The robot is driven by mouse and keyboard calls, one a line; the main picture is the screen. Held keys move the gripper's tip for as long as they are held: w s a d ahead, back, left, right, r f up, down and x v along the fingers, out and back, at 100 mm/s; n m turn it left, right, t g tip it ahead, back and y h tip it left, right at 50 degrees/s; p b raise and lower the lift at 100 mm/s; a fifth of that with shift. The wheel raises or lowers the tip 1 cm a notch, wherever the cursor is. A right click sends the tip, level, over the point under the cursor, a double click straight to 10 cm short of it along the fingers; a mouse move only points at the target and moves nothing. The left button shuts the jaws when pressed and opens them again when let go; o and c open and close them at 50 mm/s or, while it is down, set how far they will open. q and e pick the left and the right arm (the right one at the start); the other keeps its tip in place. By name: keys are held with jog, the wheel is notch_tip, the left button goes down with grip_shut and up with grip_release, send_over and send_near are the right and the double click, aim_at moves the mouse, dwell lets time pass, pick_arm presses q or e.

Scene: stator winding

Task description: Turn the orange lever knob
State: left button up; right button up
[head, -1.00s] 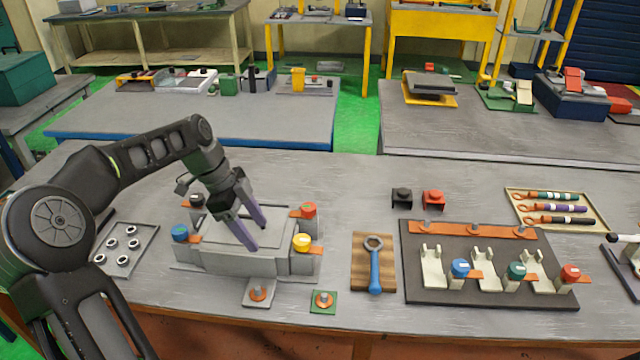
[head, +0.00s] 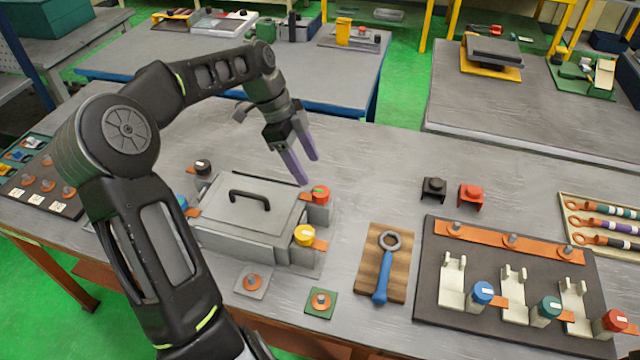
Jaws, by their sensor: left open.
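A grey box (head: 232,245) with a lid and black handle (head: 249,196) stands on the bench. Knobs with orange levers sit at its corners: a red-orange knob (head: 320,193) at the back right, a yellow knob (head: 304,235) at the front right, a black knob (head: 203,167) at the back left. A blue knob (head: 182,202) at the left is partly hidden by my left arm. My left gripper (head: 308,169) is open and empty, its purple fingers pointing down just behind and above the red-orange knob, seemingly apart from it. My right gripper is not in view.
A blue-handled wrench (head: 384,272) lies on a wooden board right of the box. A dark panel (head: 440,318) with blue, green and red knobs is further right. Black (head: 433,189) and red (head: 470,195) blocks stand behind it. The bench behind the box is clear.

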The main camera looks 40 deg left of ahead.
aim_at(321, 191)
pick_arm(q)
jog(key=shift+p+x, duration=0.75)
jog(key=shift+x, duration=3.1)
grip_shut()
